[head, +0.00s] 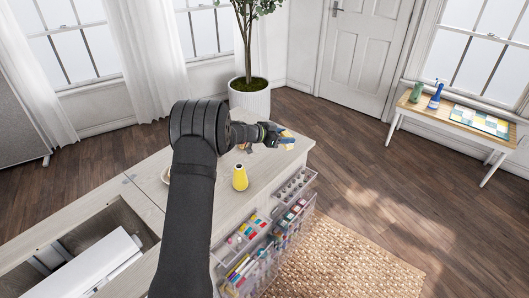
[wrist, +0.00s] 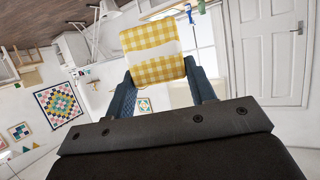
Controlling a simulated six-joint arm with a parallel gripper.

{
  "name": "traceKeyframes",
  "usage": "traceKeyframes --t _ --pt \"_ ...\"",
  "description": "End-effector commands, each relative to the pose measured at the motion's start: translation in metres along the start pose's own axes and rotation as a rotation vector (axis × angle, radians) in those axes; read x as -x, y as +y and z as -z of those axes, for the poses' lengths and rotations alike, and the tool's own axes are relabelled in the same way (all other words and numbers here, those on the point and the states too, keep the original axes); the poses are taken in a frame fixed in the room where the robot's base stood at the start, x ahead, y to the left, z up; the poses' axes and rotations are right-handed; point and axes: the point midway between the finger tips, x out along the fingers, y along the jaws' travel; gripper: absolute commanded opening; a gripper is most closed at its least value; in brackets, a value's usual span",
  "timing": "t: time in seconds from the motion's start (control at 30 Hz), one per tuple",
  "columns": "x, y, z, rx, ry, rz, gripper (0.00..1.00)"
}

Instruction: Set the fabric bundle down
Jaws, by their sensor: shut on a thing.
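The fabric bundle (wrist: 150,40) is yellow-and-white gingham with a plain white band around its middle. In the wrist view it sits between the two blue fingers of my gripper (wrist: 160,72), which is shut on it. In the head view my gripper (head: 280,137) is at the far end of the pale cabinet top (head: 215,205), and only a small yellow part of the bundle (head: 287,133) shows there. I cannot tell from these views whether the bundle touches the top.
A yellow cone-like object (head: 240,178) stands on the cabinet top, nearer than my gripper. Clear racks of sewing supplies (head: 245,262) hang on the cabinet's right side. A potted plant (head: 249,97) stands behind. A small table (head: 460,118) with bottles is at the far right.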

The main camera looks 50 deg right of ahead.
Motion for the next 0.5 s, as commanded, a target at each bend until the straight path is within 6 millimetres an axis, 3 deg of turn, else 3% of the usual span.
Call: traceKeyframes --t 0.3,0.5 --pt "0.011 -0.065 -0.051 0.001 0.000 0.003 0.29" --pt "0.014 -0.089 -0.070 0.000 0.000 0.002 0.29"
